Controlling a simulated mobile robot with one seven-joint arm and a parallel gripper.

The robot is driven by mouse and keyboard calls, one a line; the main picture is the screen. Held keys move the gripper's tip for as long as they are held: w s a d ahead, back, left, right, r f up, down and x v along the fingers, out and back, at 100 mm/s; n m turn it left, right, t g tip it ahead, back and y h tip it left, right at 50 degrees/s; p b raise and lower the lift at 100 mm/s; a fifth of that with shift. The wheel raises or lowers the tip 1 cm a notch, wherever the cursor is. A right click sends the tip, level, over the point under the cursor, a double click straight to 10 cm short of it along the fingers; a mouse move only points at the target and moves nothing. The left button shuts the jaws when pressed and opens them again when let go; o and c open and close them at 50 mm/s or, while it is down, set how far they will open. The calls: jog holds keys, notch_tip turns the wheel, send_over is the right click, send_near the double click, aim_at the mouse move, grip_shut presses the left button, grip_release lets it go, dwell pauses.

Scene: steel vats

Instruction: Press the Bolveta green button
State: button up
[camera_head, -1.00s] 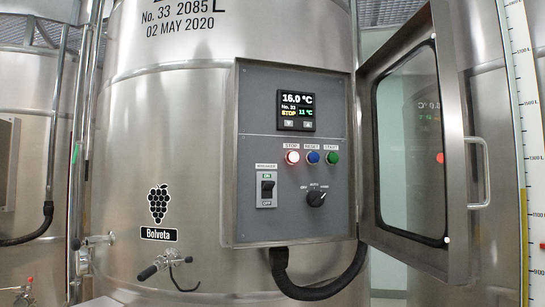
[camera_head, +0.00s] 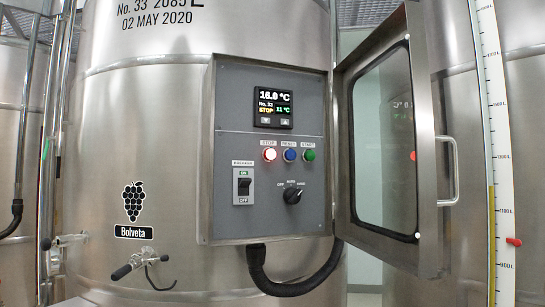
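The steel vat (camera_head: 110,160) carries a grape emblem and a black label (camera_head: 134,231) reading Bolveta. Its grey control panel (camera_head: 225,150) is exposed, with the windowed door (camera_head: 427,150) swung open to the right. The green button (camera_head: 309,155) sits under the START label, at the right end of a row. Left of it are the blue RESET button (camera_head: 290,155) and the red STOP button (camera_head: 270,155), which looks lit. The display (camera_head: 273,109) reads 16.0 °C, No. 33, STOP, 11 °C. My gripper is not in view.
A breaker switch (camera_head: 243,185) and a black rotary knob (camera_head: 292,196) sit below the buttons. A black cable (camera_head: 290,288) loops under the panel. A valve with a black handle (camera_head: 122,271) sticks out at lower left. The door handle (camera_head: 454,170) juts right. The panel front is unobstructed.

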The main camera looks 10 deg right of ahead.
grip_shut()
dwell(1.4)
